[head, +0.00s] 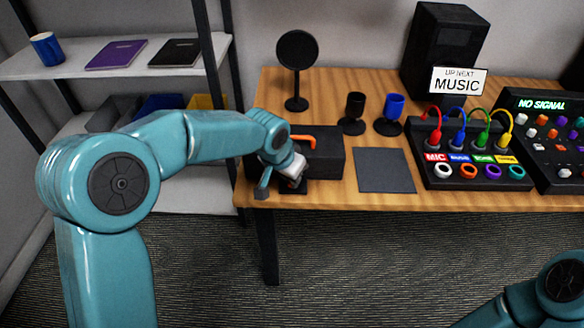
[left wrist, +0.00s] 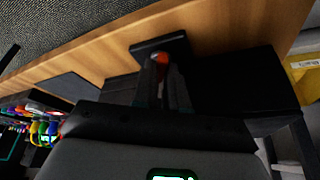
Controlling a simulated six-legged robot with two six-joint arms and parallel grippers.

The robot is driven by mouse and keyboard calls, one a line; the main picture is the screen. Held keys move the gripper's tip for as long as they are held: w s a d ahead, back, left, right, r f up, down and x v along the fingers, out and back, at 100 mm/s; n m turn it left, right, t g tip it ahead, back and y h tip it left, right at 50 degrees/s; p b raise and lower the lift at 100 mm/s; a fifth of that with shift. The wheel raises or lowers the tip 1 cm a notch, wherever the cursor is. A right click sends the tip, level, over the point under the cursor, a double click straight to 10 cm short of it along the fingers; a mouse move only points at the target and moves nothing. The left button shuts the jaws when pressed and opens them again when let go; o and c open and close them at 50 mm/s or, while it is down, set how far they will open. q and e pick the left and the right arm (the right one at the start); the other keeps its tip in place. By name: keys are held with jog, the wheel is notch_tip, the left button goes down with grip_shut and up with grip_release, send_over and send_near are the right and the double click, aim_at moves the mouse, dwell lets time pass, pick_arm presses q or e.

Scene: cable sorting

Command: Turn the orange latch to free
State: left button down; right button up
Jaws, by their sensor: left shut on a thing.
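A black box (head: 328,150) sits at the left end of the wooden table, with an orange bar (head: 303,138) along its top. My left gripper (head: 289,182) is at the front of the box, low near the table's front edge. In the left wrist view its fingers (left wrist: 163,76) are shut on a small orange piece, the orange latch (left wrist: 162,58), at a dark base plate. The fingers hide much of the latch, so its exact angle is unclear. My right gripper is out of view; only part of my right arm shows at the bottom right.
A dark flat mat (head: 384,170) lies right of the box. Behind stand a round black stand (head: 297,50), a black cup (head: 355,105) and a blue cup (head: 394,107). A cable panel (head: 470,173) with coloured plugs is further right. A shelf (head: 120,72) stands left.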

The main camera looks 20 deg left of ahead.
pick_arm(q)
jog(key=m+p, duration=0.1)
jog(key=m+h+p, duration=0.1)
jog(key=shift+w+a+r+m, duration=0.15)
jog(key=shift+r+m, duration=0.1)
jog(key=shift+m, duration=0.15)
jog(key=m+g+p, duration=0.1)
jog(key=m, duration=0.1)
jog(key=shift+f+m+h, duration=0.15)
jog(key=shift+m+h, duration=0.25)
jog(key=m+g, duration=0.1)
jog(key=m, duration=0.1)
jog(key=m+g+h, duration=0.1)
jog(key=m, duration=0.2)
jog(key=shift+w+a+m+p, duration=0.1)
jog(key=shift+w+m+p, duration=0.1)
jog(key=shift+m+p, duration=0.15)
jog(key=shift+f, duration=0.1)
jog(key=c, duration=1.2)
grip_release()
jog(key=shift+o, duration=0.2)
